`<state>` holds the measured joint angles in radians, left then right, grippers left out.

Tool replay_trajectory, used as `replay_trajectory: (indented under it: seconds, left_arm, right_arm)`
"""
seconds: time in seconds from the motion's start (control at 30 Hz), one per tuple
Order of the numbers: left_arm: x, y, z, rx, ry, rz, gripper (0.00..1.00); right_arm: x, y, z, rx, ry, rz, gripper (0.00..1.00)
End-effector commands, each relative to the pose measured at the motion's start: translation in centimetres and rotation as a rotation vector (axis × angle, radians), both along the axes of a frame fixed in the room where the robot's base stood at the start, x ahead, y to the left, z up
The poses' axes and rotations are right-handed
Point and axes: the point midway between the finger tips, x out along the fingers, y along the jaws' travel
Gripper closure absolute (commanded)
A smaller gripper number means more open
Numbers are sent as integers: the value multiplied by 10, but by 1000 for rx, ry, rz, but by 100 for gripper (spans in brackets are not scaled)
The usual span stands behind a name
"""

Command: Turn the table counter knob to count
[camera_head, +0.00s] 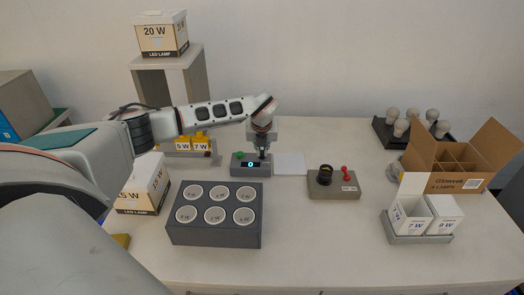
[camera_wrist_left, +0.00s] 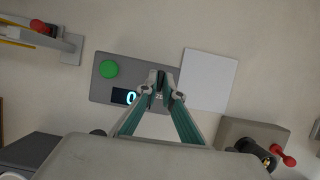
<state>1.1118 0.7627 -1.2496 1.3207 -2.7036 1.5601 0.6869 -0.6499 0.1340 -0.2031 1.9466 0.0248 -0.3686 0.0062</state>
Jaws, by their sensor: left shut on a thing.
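The table counter (camera_head: 252,171) is a low dark grey box at the middle of the table. It has a green button (camera_wrist_left: 109,69) and a small display (camera_wrist_left: 124,96) that reads 0. My left gripper (camera_head: 262,154) points down over the right part of the counter. In the left wrist view its fingertips (camera_wrist_left: 160,88) are close together at the counter's right side, shut on the knob, which the fingers hide almost wholly. My right gripper is not in view.
A white square pad (camera_head: 289,164) lies right of the counter. A grey box (camera_head: 333,184) with a black socket and red lever stands farther right. A dark block with several round holes (camera_head: 214,237) stands in front. An open carton (camera_head: 462,160) and bulb tray (camera_head: 385,130) are at right.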

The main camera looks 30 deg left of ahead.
Motion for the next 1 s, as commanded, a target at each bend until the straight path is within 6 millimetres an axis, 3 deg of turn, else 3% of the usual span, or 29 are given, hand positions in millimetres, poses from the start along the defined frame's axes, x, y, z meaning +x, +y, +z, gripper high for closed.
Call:
replay_trajectory:
  seconds: [0.2, 0.23, 0.3, 0.73, 1.0]
  left_arm:
    - [-1, 0, 0, -3, 2, 3, 100]
    - [-1, 0, 0, -3, 2, 3, 88]
    - [-1, 0, 0, -2, 1, 2, 76]
    - [-2, -2, 7, -1, -2, -1, 76]
    - [-17, -11, 52, -1, -3, 0, 76]
  right_arm:
    - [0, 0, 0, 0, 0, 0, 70]
    - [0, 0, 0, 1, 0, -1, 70]
    - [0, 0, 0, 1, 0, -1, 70]
    - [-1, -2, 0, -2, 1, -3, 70]
    - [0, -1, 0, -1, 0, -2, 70]
